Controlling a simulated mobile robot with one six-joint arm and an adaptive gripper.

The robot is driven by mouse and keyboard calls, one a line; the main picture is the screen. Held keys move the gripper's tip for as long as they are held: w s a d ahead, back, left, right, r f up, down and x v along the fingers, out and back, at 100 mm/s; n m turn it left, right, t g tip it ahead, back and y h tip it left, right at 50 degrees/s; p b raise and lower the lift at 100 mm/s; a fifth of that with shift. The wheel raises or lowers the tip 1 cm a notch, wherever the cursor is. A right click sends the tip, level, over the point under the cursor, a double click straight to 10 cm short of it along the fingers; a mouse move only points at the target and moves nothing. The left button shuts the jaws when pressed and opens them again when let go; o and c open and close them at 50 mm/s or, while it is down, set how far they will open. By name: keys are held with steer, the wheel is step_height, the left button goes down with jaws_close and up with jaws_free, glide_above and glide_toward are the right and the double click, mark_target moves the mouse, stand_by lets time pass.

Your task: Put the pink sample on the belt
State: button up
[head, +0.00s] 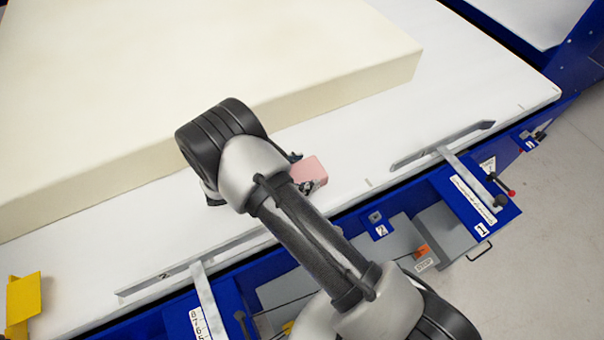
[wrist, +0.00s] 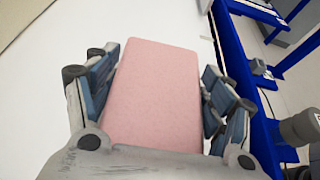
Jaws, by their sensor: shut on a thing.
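The pink sample (head: 309,171) is a small pink block, partly hidden behind my arm in the head view. In the wrist view the pink sample (wrist: 153,95) fills the space between the two finger pads of my gripper (wrist: 157,98). My gripper is shut on it, with a pad on each side. The white belt (head: 345,160) lies under and around the sample. I cannot tell whether the sample touches the belt or is held just above it.
A large cream foam block (head: 330,95) lies on the belt behind my gripper. Metal guide bars (head: 440,147) run along the belt's front edge. A yellow part (head: 24,298) stands at the lower left. The belt is clear to the right of the sample.

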steer(key=shift+f, duration=0.2)
steer(key=o, duration=0.8)
steer(key=shift+r, duration=0.1)
